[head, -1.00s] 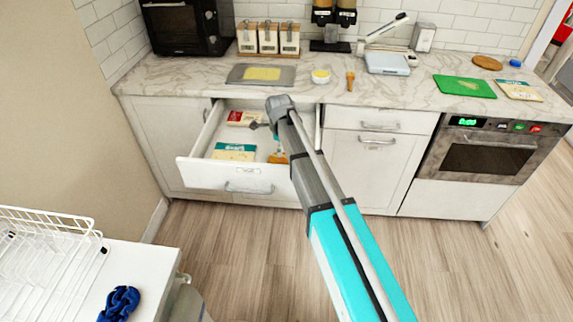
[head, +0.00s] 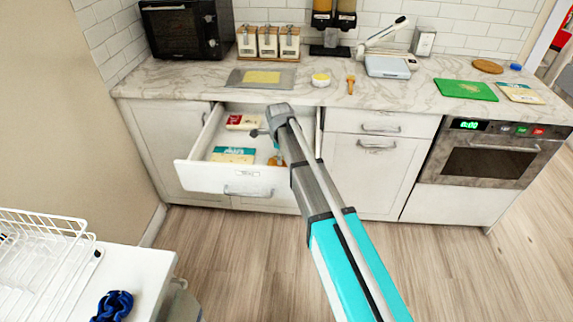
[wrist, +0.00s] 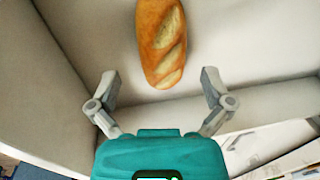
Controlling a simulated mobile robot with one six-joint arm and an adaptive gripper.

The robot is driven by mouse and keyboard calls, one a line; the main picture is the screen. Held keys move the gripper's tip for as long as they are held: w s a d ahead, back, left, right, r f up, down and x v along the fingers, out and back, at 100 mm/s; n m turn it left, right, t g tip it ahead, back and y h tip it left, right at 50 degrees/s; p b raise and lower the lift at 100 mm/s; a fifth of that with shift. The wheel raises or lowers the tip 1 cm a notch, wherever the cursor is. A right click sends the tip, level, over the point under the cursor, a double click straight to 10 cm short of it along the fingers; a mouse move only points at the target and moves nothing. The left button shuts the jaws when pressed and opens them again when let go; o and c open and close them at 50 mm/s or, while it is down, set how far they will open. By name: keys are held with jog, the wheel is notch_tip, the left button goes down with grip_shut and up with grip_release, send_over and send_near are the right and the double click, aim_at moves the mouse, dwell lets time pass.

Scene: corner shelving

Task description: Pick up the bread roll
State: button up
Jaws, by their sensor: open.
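The bread roll (wrist: 162,45) is golden brown with pale slashes on top. In the wrist view it lies in a white drawer (wrist: 85,20), running lengthwise away from my gripper. In the head view only a small orange-brown part of the roll (head: 274,161) shows beside my arm, in the open drawer (head: 225,178). My gripper (wrist: 160,78) is open and empty, its two fingertips apart on either side of the roll's near end. I cannot tell the height left between fingers and roll. In the head view my arm mostly hides the gripper.
The drawer also holds a teal-and-white packet (head: 233,155) and a red-and-white packet (head: 242,122). The marble counter (head: 215,90) overhangs the back of the drawer. A dish rack (head: 45,250) stands at the lower left.

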jog(key=shift+w+d+f+b, duration=0.1)
jog(key=shift+w+f+b, duration=0.1)
jog(key=shift+f+b, duration=1)
jog(key=shift+w+f+b, duration=0.2)
jog(key=shift+f+b, duration=0.85)
jog(key=shift+f, duration=0.15)
jog(key=c, duration=0.9)
jog(key=shift+c, duration=0.2)
jog(key=shift+r, duration=0.15)
jog(key=shift+r+p, duration=0.9)
jog(key=shift+p, duration=0.15)
jog(key=d+r+p, duration=0.1)
jog(key=r+p, duration=0.1)
jog(key=s+d+r+p, duration=0.1)
jog(key=d+r+p, duration=0.1)
jog(key=r+p, duration=0.1)
jog(key=s+d+r+p, duration=0.1)
jog(key=r+p, duration=0.1)
jog(key=shift+d+r+p, duration=0.25)
jog(key=shift+d+p, duration=0.05)
jog(key=shift+d, duration=0.05)
jog(key=s+d+r+p, duration=0.1)
jog(key=d, duration=0.1)
jog(key=s+d+r+p, duration=0.1)
jog(key=d, duration=0.2)
jog(key=s+d+r+p, duration=0.1)
jog(key=d, duration=0.2)
jog(key=shift+s+r, duration=0.2)
jog(key=shift+r, duration=0.05)
jog(key=shift+d, duration=0.1)
